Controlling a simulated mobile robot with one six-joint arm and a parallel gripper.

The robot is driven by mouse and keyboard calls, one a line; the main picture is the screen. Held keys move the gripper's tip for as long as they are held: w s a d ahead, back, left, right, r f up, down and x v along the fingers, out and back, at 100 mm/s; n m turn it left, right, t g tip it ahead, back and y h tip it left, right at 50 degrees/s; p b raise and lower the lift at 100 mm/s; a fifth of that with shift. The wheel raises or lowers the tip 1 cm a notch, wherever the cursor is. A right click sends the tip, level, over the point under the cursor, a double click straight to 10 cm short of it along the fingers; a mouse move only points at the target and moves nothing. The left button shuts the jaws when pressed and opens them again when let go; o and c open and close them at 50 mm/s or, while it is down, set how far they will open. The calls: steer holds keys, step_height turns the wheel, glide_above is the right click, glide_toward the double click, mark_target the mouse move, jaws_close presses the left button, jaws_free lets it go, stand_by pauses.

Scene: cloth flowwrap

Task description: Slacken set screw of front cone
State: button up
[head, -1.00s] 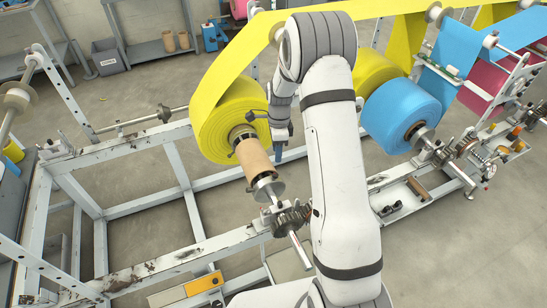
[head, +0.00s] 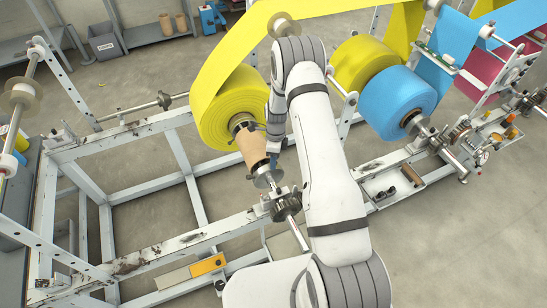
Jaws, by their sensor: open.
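A yellow cloth roll (head: 228,108) sits on a shaft, with a brown core (head: 251,146) sticking out of its near end. The front cone (head: 267,176), a shiny metal disc-like piece, is on the shaft at the near end of the core. Its set screw is too small to make out. My gripper (head: 273,158) points down just right of the core's end, close above the cone. It is open and looks empty. My white arm partly hides it, and I cannot tell whether a finger touches the cone.
A dark toothed collar (head: 286,207) and the shaft's bare end (head: 299,235) are on the near frame rail (head: 190,242). Blue (head: 398,102) and yellow (head: 366,62) rolls stand to the right. A yellow-orange block (head: 207,264) lies below the near rail. Open floor lies at the right.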

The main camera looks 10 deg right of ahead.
steer(key=shift+c, duration=0.2)
jaws_close()
steer(key=shift+a, duration=0.15)
steer(key=shift+f+b, duration=0.1)
steer(key=shift+b, duration=0.25)
